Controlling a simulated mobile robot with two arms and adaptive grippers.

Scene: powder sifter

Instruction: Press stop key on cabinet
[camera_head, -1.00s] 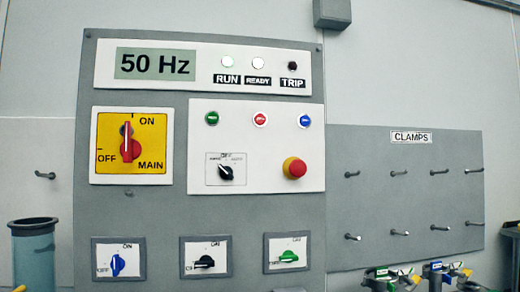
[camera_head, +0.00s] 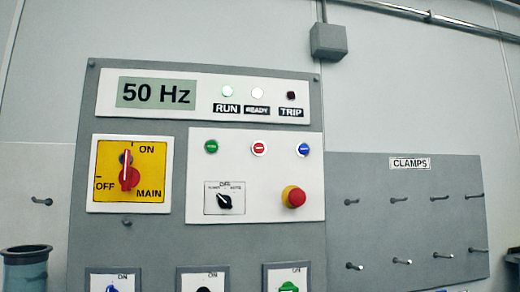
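The grey control cabinet (camera_head: 150,240) fills the middle of the head view. A white panel on it carries a green button (camera_head: 211,147), a red button (camera_head: 259,148) and a blue button (camera_head: 304,149) in a row. The red button's label is too small to read surely. Below are a black selector switch (camera_head: 225,202) and a red mushroom button (camera_head: 294,197) on a yellow collar. The display (camera_head: 156,92) reads 50 Hz. Neither gripper is in view.
A yellow main switch (camera_head: 130,174) has its red handle near ON. Several small switches are cut off at the bottom edge. A clamp board (camera_head: 405,222) with protruding pegs is at right. A blue-grey cylinder (camera_head: 26,270) stands at lower left. Space before the panel looks clear.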

